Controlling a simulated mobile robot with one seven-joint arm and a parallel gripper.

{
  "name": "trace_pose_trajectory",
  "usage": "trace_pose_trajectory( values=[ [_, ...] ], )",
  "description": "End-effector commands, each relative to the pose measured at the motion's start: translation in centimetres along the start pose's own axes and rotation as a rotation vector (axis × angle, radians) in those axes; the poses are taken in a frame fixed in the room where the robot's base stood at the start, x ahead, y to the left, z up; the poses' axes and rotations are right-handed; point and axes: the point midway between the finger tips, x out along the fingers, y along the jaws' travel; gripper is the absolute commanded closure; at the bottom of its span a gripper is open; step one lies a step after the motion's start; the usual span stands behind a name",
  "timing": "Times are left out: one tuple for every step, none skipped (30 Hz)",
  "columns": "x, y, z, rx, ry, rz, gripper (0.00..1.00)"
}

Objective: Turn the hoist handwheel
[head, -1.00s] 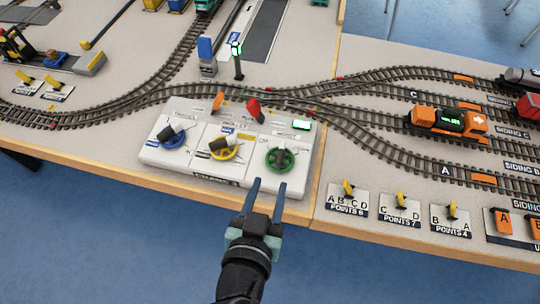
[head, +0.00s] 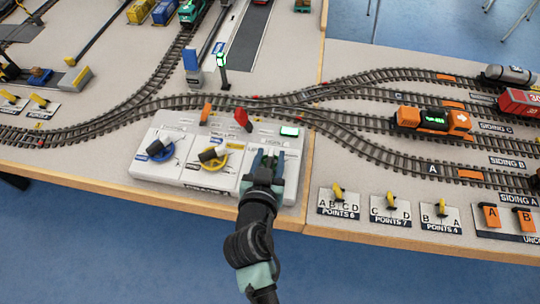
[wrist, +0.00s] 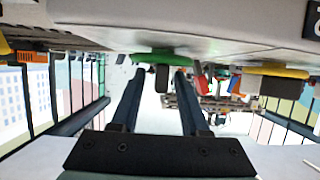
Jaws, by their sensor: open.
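The control box (head: 145,172) bears three handwheels: blue (head: 161,152) at left, yellow (head: 213,158) in the middle and green (wrist: 165,57) at right. Their labels are too small to read surely, so I cannot confirm from print which one is the hoist. My gripper (head: 267,154) is open over the green wheel and mostly hides it in the head view. In the wrist view, the green wheel's dark centre grip (wrist: 162,78) shows between the two spread fingertips; contact cannot be told. The yellow wheel (wrist: 280,69) shows at right there.
A signal post (head: 222,70) stands beyond. Small point levers (head: 338,198) lie to the right.

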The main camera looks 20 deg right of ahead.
Motion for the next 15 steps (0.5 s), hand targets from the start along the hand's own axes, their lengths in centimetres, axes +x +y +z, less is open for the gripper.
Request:
trace_pose_trajectory(
  values=[
    [0.01,0.01,-0.01,0.0,0.0,0.0,0.55],
    [0.01,0.02,-0.01,0.0,0.0,0.0,0.55],
    [0.0,0.02,-0.01,0.0,0.0,0.0,0.55],
    [0.0,0.02,-0.01,0.0,0.0,0.0,0.55],
    [-0.01,0.02,-0.02,0.0,0.0,0.0,0.57],
    [-0.01,0.02,-0.01,0.0,0.0,0.0,0.64],
    [-0.02,0.02,-0.02,0.0,0.0,0.0,0.69],
    [-0.02,0.01,-0.01,0.0,0.0,0.0,0.75],
    [-0.02,0.01,-0.02,0.0,0.0,0.0,0.82],
    [-0.03,0.01,-0.02,0.0,0.0,0.0,0.87],
    [-0.03,0.01,-0.02,0.0,0.001,0.0,0.93],
    [-0.03,0.01,-0.02,0.0,0.001,0.0,1.0],
    [-0.03,0.01,-0.02,0.0,0.001,0.0,1.0],
    [-0.03,0.0,-0.02,0.0,0.001,0.0,1.0],
    [-0.04,0.0,-0.02,0.0,0.001,0.0,1.0]
  ],
)
